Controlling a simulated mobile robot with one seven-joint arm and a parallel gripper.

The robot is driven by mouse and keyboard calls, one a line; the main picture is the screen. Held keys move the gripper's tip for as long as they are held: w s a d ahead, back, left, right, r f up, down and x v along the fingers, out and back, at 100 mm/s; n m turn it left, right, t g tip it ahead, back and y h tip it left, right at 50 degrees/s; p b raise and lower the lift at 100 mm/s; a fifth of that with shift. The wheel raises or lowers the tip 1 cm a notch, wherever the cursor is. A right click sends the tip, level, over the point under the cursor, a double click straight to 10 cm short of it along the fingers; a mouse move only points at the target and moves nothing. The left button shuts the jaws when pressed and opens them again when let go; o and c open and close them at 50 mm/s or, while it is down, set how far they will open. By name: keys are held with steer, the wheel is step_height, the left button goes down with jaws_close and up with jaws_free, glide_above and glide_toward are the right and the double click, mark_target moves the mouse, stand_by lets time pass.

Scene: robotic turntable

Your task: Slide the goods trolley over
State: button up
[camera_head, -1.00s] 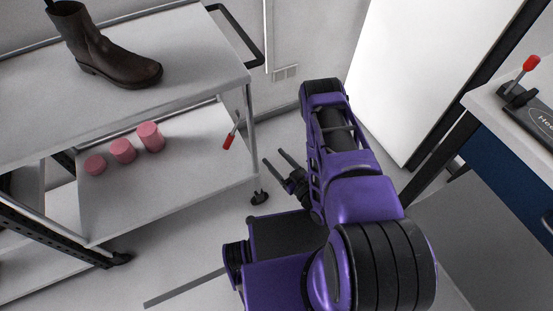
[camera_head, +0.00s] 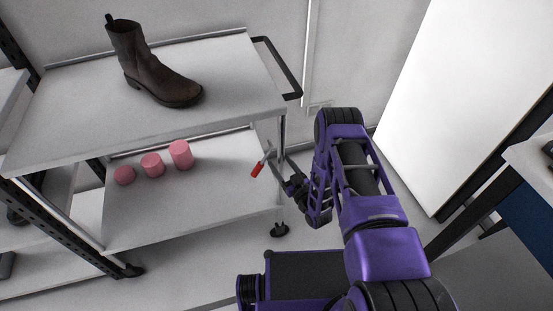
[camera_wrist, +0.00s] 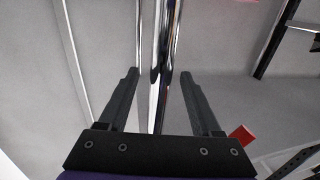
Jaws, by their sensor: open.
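The goods trolley has a grey upper shelf (camera_head: 75,110) and a lower shelf (camera_head: 190,205), with thin metal posts and a black push handle (camera_head: 285,70) at its right end. My gripper (camera_head: 272,166) is at the trolley's right-hand corner post (camera_head: 282,128), between the two shelves. In the wrist view, the shiny post (camera_wrist: 157,95) stands between the two open fingers of my gripper (camera_wrist: 160,75), with visible gaps on both sides. The fingers are not closed on it.
A brown boot (camera_head: 150,75) stands on the upper shelf. A dark rack (camera_head: 60,225) is close at left. A blue-fronted bench (camera_head: 535,210) and white panel (camera_head: 440,90) are at right.

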steer(key=shift+x, duration=1.8)
steer(key=shift+c, duration=0.3)
jaws_close()
